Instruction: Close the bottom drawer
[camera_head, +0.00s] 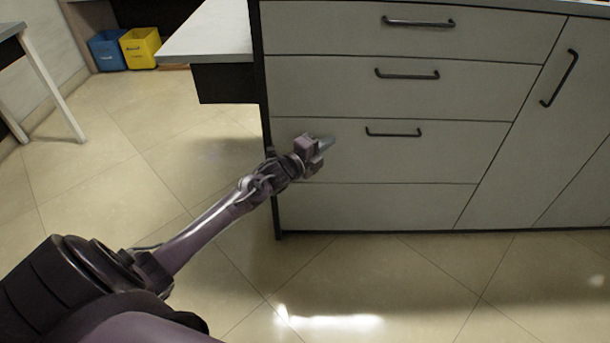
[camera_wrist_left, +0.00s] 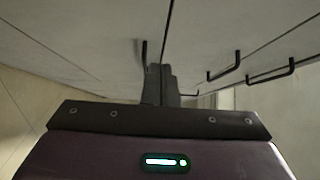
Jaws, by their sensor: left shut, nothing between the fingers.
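The grey cabinet's lowest handled drawer (camera_head: 440,152) has a dark bar handle (camera_head: 393,133). Below it is a plain lowest panel (camera_head: 375,206), with no handle showing in the head view. Both fronts look flush or nearly flush with the cabinet; a small gap cannot be ruled out. My left gripper (camera_head: 328,143) is in front of the left part of the lowest handled drawer, left of its handle, shut and empty. Whether it touches the front is unclear. In the left wrist view its fingers (camera_wrist_left: 160,85) are together, pointing along the pale fronts. My right gripper is out of view.
Two upper drawers (camera_head: 350,30) (camera_head: 340,85) look shut. A door with a slanted handle (camera_head: 560,78) is to the right. A white counter (camera_head: 215,35) juts out at the left. Blue (camera_head: 107,50) and yellow (camera_head: 141,48) bins stand far back. The floor in front is clear.

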